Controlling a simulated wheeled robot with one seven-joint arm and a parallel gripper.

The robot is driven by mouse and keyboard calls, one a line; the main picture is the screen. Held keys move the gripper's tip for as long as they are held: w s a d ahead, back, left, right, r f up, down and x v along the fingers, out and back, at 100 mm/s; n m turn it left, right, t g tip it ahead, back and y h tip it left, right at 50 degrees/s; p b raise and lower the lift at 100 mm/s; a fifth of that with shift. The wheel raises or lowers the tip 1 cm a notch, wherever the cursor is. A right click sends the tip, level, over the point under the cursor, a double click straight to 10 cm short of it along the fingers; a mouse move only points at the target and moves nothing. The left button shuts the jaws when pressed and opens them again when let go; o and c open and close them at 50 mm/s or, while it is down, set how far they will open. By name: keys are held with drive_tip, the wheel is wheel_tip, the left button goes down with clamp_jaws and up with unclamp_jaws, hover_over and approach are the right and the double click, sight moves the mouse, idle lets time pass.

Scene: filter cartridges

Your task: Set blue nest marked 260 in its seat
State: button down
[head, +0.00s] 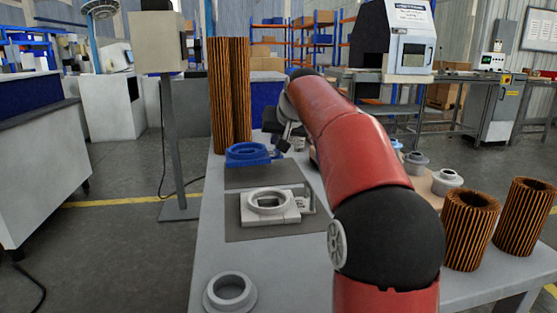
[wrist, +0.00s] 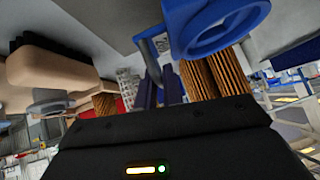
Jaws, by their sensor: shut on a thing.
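The blue nest (head: 247,151) is a blue ring on a block-like base, at the far left part of the bench in the head view. In the wrist view the blue nest (wrist: 218,30) fills the upper right, with a small pale label by the fingers; its number is not readable. My gripper (head: 275,151) is at the nest's right side, shut on it. In the wrist view my gripper (wrist: 163,85) shows its two fingers at the nest's edge. I cannot tell whether the nest touches the bench. A white fixture (head: 286,216) with a round ring sits on a dark mat nearer me.
Two tall brown pleated cartridges (head: 229,95) stand just behind the nest. A loose grey ring (head: 230,292) lies at the front left. Grey collars (head: 447,181) and short pleated cartridges (head: 470,230) stand at the right. A dark mat (head: 262,176) lies bare between nest and fixture.

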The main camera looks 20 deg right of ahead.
drive_tip(key=shift+f+b, duration=0.55)
drive_tip(key=shift+f, duration=1.4)
drive_tip(key=c, duration=1.5)
unclamp_jaws()
drive_tip(key=v, duration=1.2)
drive_tip(key=shift+p, duration=0.35)
drive_tip(key=shift+s, duration=0.1)
